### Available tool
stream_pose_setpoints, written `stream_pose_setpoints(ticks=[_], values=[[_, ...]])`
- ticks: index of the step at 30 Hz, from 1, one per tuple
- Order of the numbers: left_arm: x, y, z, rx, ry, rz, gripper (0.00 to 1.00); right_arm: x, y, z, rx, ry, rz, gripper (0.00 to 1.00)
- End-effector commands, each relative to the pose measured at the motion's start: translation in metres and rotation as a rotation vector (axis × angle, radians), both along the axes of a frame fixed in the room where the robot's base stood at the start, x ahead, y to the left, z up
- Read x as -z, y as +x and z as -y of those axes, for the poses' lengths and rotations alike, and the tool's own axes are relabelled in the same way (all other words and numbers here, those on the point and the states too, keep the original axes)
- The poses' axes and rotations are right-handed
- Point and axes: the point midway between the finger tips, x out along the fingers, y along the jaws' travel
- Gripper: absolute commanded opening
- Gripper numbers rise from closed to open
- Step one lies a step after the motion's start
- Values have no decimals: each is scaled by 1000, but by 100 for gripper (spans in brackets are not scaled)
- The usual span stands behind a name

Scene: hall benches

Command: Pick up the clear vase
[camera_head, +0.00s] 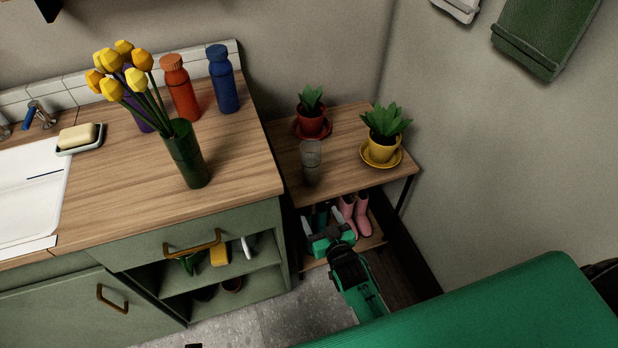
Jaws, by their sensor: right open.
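The clear vase (311,161) is a see-through grey glass that stands upright on the small wooden side table (345,172), near its front left part. It looks empty. My right gripper (328,236) is open and empty. It shows in front of the side table, below the vase in the picture and apart from it. My left gripper does not show.
A red pot plant (311,120) and a yellow pot plant (382,143) stand behind and right of the vase. The counter (238,165) at left bears a green vase (186,155) of yellow tulips and bottles. Pink boots (357,215) stand under the side table.

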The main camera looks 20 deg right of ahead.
Motion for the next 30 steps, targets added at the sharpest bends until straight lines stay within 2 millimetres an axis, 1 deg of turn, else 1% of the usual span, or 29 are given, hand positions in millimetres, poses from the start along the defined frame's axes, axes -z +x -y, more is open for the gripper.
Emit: stream_pose_setpoints(ticks=[1,3,4,6,9,11,18,22,25,30], values=[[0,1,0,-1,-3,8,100,-8,5,2,9,5,51,75],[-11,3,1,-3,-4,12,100,-27,10,5,18,6,103,75],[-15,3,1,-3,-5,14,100,-33,11,6,21,6,119,75],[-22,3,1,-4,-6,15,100,-44,13,8,26,7,146,75],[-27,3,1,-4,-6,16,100,-52,18,9,29,8,163,75],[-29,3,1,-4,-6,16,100,-53,24,9,29,8,165,75],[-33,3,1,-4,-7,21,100,-53,65,8,29,9,163,75],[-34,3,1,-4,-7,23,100,-52,85,7,29,9,162,75],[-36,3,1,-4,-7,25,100,-51,94,7,29,8,161,75],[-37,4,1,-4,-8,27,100,-51,102,7,29,7,160,75]])
